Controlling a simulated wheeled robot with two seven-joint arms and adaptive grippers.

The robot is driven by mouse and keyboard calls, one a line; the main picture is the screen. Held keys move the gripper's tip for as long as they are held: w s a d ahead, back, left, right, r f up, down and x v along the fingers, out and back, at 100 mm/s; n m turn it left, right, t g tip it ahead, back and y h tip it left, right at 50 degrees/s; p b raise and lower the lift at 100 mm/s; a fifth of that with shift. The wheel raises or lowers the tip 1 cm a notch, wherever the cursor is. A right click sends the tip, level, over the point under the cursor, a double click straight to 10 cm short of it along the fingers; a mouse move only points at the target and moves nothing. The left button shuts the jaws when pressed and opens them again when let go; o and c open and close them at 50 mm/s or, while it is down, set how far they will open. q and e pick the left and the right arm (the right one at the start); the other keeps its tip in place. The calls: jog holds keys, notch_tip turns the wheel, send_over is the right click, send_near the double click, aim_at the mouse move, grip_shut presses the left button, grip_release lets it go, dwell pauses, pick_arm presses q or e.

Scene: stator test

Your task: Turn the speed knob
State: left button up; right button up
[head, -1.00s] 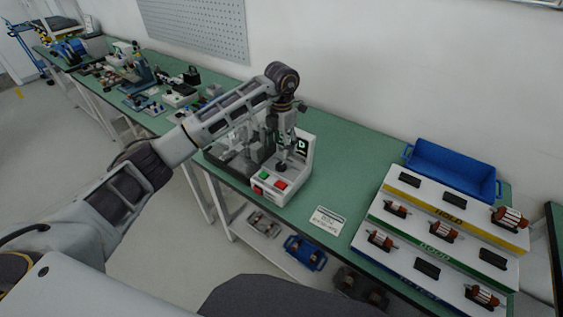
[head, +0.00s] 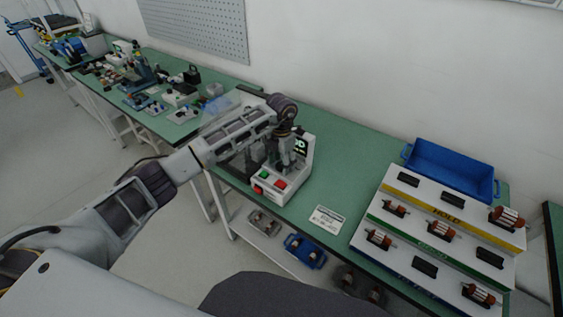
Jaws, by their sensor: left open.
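The test machine (head: 268,193) is a light grey box on the green bench, with a green button (head: 263,174) and a red button (head: 280,183) on its front and a lit display (head: 300,144) on its upright back panel. My left gripper (head: 284,168) points down over the machine, close in front of the back panel. It is open, and its fingers look small and partly blend with the machine. The speed knob cannot be made out; my gripper and wrist cover part of the panel. My right gripper does not show.
A printed card (head: 327,219) lies on the bench right of the machine. Stepped racks with several rotors (head: 440,231) and a blue bin (head: 452,170) stand further right. Tools and parts crowd the bench at the far left. The green bench top (head: 352,165) behind the card is clear.

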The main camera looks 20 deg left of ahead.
pick_arm(q)
jog(key=shift+c, duration=0.4)
jog(key=c, duration=0.9)
